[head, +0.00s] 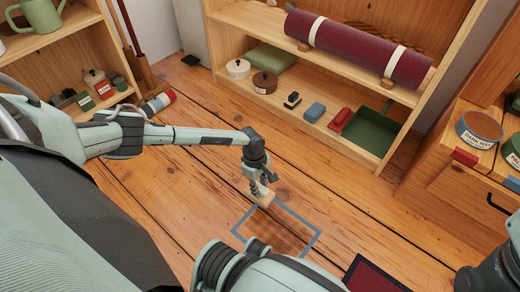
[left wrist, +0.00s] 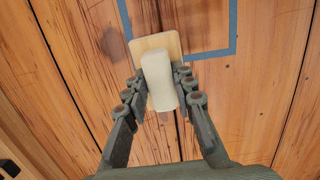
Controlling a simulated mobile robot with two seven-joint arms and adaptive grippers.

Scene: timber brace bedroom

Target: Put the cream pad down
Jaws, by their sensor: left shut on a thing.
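The cream pad (head: 264,198) is a small block with a rounded cream top on a flat, light tan base. It also shows in the left wrist view (left wrist: 158,84). My left gripper (head: 258,185) is shut on the pad, with a finger on each side of the cream part. The pad appears to be above the floor, near the far corner of a blue-grey outlined square (head: 300,220). In the left wrist view, the outline (left wrist: 233,25) runs behind and to the right of the pad. My right gripper is not in view.
A low wooden shelf (head: 350,154) at the back holds tins, small blocks, a green dustpan (head: 372,133) and a rolled maroon mat (head: 355,48). A dark red mat (head: 375,277) lies at the front. The floor inside the outline looks bare.

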